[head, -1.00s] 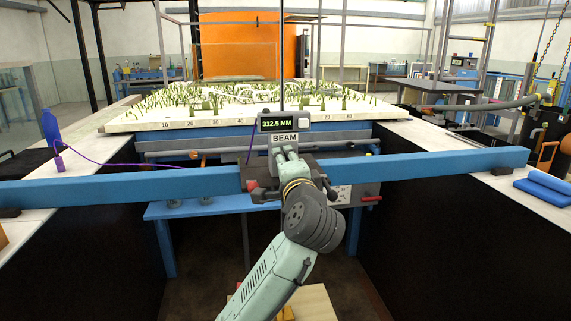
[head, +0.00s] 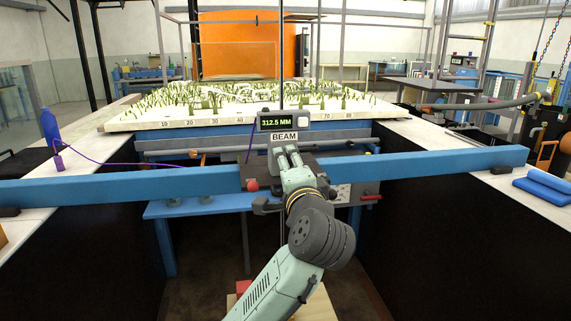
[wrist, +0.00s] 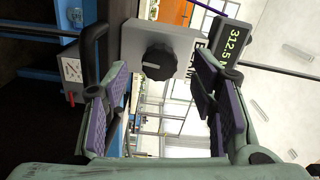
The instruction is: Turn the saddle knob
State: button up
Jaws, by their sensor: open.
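The saddle (head: 272,172) sits on a blue cross beam (head: 120,189). Its grey upright plate, marked BEAM (head: 284,137), carries a display (head: 277,123) reading 312.5 MM. In the wrist view, a black ridged knob (wrist: 158,62) stands out from the grey plate (wrist: 183,42). The head view hides this knob behind my gripper (head: 289,154). My gripper is open. In the wrist view, its two purple-padded fingers (wrist: 163,72) lie on either side of the knob, with visible gaps. I cannot tell whether the fingertips reach the knob's depth.
A red ball knob (head: 252,184) and a dark curved handle (head: 264,206) are on the saddle's left side. The display housing (wrist: 226,42) is close to the right finger in the wrist view. A planted model bed (head: 240,105) lies behind.

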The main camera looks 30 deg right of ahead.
jog(key=v, duration=0.8)
dwell(0.9)
